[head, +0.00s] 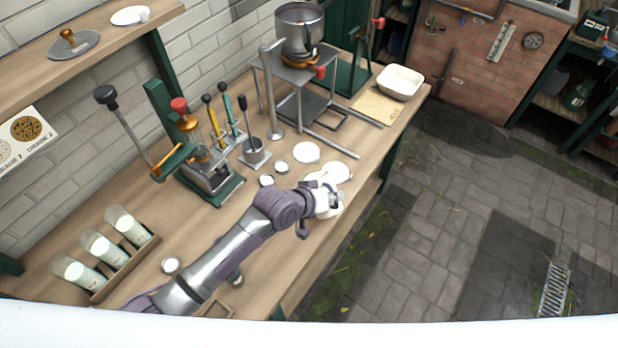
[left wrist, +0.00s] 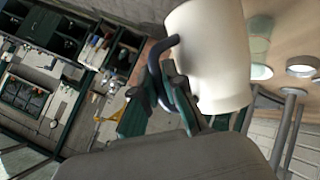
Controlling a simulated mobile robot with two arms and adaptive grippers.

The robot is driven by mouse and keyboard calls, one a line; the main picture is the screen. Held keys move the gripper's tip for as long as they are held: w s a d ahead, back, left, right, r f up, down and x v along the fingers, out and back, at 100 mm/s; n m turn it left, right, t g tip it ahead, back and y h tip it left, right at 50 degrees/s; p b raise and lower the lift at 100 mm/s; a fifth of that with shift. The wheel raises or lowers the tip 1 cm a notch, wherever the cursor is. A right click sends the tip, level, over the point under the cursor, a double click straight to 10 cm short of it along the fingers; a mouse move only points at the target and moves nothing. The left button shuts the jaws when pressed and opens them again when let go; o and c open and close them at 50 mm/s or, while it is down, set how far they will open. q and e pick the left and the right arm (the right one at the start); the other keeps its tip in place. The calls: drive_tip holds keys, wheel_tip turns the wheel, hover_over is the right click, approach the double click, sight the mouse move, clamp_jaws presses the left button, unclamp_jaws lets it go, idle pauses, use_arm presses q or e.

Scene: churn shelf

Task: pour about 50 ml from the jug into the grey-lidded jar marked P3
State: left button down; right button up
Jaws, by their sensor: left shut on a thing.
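My left gripper (head: 318,203) is at the bench's front edge, shut on a white jug (head: 332,209). In the left wrist view the jug (left wrist: 208,55) is large and looks tilted, with the dark gripper fingers (left wrist: 180,100) at its handle. The jug's mouth and contents cannot be seen. Three clear jars with white contents, a near one (head: 75,270), a middle one (head: 103,248) and a far one (head: 128,226), lean in a wooden rack (head: 125,268) at the left. I cannot read a P3 mark or pick out the grey-lidded jar. My right gripper is not in view.
A green lever press (head: 215,170) stands against the wall. Small round pieces (head: 266,180) and white discs (head: 306,152) lie between it and the jug. A metal pot (head: 300,30) sits on a stand behind. A white basin (head: 400,82) is at the far end.

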sight(331, 187)
use_arm(q)
drive_tip(key=shift+w+a+r, duration=0.15)
drive_tip(key=shift+w+r, duration=0.2)
drive_tip(key=shift+r, duration=0.15)
drive_tip(key=shift+r+n+g+h, duration=0.25)
drive_tip(key=shift+n+g+h, duration=0.05)
drive_tip(key=shift+g, duration=0.1)
drive_tip(key=shift+w+a+r+n+g+h+b, duration=0.3)
drive_tip(key=shift+w+r+n+g+b, duration=0.15)
drive_tip(key=shift+r+b, duration=0.15)
idle(0.4)
drive_tip(key=shift+r, duration=0.2)
drive_tip(key=shift+s+d, duration=0.2)
drive_tip(key=shift+s, duration=0.15)
drive_tip(key=shift+w+a+r+n+g+b, duration=0.2)
drive_tip(key=shift+w+r+n+g+b, duration=0.1)
drive_tip(key=shift+r+g+b, duration=0.15)
idle(3.3)
